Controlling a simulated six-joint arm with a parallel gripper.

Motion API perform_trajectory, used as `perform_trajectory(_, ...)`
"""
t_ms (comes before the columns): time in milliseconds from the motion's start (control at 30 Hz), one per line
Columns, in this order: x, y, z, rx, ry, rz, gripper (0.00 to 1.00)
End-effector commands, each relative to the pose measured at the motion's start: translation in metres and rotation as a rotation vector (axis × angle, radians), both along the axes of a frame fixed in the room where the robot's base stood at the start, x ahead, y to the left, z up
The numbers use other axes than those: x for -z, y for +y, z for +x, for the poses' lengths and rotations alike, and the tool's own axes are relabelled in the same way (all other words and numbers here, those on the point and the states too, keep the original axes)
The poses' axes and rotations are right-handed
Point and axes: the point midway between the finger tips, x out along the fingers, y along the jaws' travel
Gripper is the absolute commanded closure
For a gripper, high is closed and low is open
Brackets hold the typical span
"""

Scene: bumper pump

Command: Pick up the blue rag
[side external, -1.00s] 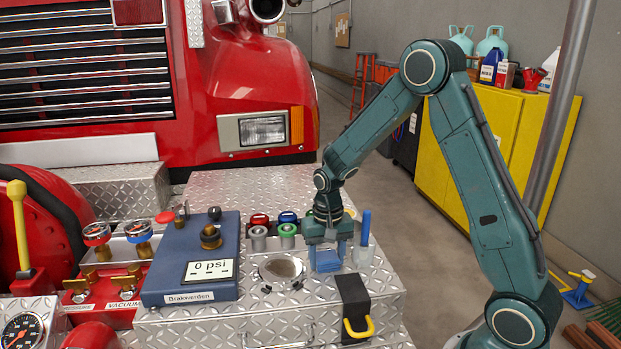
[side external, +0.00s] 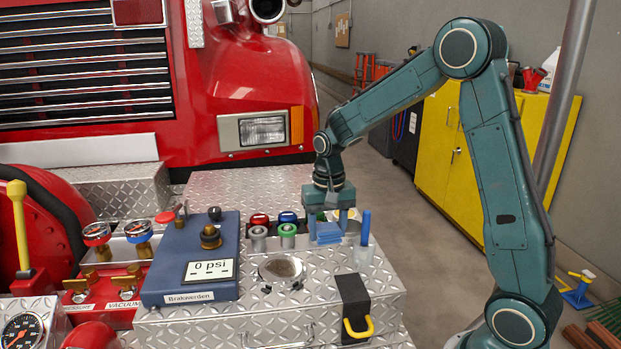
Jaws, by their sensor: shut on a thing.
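The blue rag (side external: 328,233) hangs between the fingers of my gripper (side external: 328,222). My gripper points down and is shut on the rag. It holds the rag above the back right part of the diamond-plate bumper (side external: 215,323). The rag looks like a small folded blue cloth. From this angle the gap between the rag and the surface behind it is hard to judge.
A clear holder with a blue-handled tool (side external: 365,238) stands right of the rag. Green-ringed (side external: 288,236) and grey fittings are to the left. A round opening (side external: 281,269) lies in front.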

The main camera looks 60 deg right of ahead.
Motion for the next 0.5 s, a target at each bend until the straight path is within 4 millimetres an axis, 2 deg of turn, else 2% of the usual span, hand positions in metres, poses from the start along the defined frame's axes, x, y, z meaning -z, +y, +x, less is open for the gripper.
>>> perform_trajectory(33,-0.014,0.000,0.001,0.000,-0.006,-0.002,0.70)
perform_trajectory(200,-0.051,0.000,0.001,0.000,-0.006,-0.002,0.70)
perform_trajectory(500,-0.101,0.000,0.000,0.000,-0.002,-0.001,0.70)
